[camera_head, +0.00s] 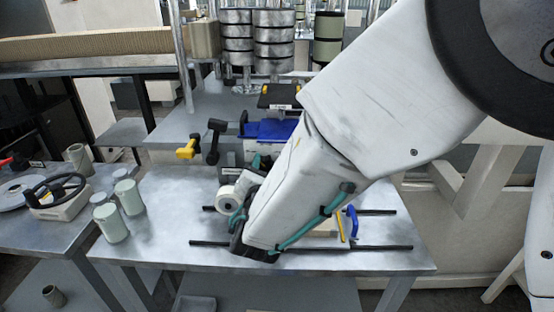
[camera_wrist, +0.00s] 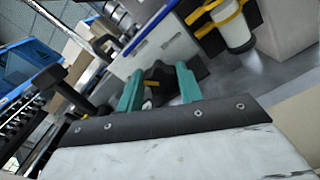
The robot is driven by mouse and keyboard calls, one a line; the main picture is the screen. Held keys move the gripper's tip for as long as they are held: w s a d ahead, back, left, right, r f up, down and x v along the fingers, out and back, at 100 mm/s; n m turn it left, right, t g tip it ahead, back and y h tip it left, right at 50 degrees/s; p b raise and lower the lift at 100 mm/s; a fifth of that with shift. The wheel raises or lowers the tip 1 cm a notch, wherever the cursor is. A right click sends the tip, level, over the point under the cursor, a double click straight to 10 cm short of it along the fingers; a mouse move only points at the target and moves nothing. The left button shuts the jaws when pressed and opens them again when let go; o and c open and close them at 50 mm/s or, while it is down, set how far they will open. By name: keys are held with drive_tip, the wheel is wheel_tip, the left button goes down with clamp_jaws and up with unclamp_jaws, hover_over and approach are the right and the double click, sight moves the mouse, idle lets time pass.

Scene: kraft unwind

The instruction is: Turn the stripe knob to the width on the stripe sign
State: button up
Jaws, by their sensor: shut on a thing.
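In the wrist view a dark lobed knob (camera_wrist: 158,92) with a short yellow mark sits between the two teal fingers of my gripper (camera_wrist: 160,74). The fingers are shut on it, one on each side. The knob is in front of a pale panel (camera_wrist: 165,42). In the head view my white arm reaches down to the middle bench, and its wrist hides the knob and most of my gripper. I cannot make out a stripe sign or read any width in either view.
A white roll (camera_head: 228,199) stands beside my wrist on the grey bench (camera_head: 160,235). A yellow-ended lever (camera_head: 187,150) and a blue block (camera_head: 268,130) are behind. Pale green cylinders (camera_head: 112,224) stand at the left.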

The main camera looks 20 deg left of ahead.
drive_tip(key=m, duration=0.4)
drive_tip(key=shift+d+f+m, duration=0.1)
drive_tip(key=shift+m, duration=0.2)
drive_tip(key=shift+f+m, duration=0.1)
drive_tip(key=shift+m, duration=1.5)
drive_tip(key=o, duration=1)
drive_tip(key=v, duration=0.7)
drive_tip(key=shift+s, duration=0.35)
drive_tip(key=shift+d, duration=0.1)
